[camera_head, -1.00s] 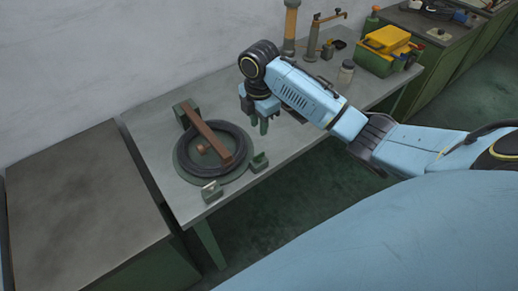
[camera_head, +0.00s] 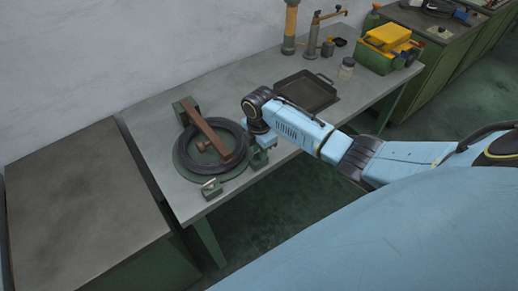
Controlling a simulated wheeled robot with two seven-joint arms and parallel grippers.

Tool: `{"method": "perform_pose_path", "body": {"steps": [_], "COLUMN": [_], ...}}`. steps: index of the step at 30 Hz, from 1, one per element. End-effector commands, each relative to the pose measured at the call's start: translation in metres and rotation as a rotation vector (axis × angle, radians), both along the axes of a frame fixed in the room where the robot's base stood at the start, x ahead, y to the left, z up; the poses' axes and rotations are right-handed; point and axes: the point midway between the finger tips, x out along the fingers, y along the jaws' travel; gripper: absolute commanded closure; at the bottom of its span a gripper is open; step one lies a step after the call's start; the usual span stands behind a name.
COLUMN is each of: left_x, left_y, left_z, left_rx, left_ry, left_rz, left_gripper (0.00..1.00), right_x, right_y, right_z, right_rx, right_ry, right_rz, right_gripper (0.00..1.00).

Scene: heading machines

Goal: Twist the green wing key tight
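A round fixture (camera_head: 180,161) with a dark ring and a brown bar across it lies on the bench. Two small green pieces sit at its near edge: a right green piece (camera_head: 259,160) and a front green piece (camera_head: 211,188) with a pale face. I cannot tell for certain which one is the wing key. My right gripper (camera_head: 263,144) points down right at the right green piece and partly covers it. Its fingers are hidden or too small to read, and I cannot tell whether it touches the piece. My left gripper is not in view.
A dark shallow tray (camera_head: 306,91), a small jar (camera_head: 347,68) and a green box with a yellow top (camera_head: 388,40) stand farther right on the bench. Upright posts stand at the back. The bench's front edge is close to the green pieces.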

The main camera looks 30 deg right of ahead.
Motion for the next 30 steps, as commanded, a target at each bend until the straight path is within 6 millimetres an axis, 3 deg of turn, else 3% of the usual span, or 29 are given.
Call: {"method": "perform_pose_path", "body": {"steps": [5,12,23,30], "left_x": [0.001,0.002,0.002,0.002], "left_y": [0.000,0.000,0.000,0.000], "left_z": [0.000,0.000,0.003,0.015], "left_rx": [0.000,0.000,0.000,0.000], "left_ry": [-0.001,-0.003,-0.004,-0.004], "left_rz": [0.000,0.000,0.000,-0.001], "left_gripper": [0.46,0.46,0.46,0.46], "right_x": [0.000,0.000,-0.001,-0.001], "right_y": [0.000,0.000,0.000,0.000], "right_z": [0.000,0.000,0.000,0.001], "right_rx": [0.000,0.000,0.000,0.000], "right_ry": [0.000,0.000,0.002,0.005], "right_rz": [0.000,0.000,-0.018,-0.120], "right_gripper": [0.73,1.00,1.00,1.00]}}
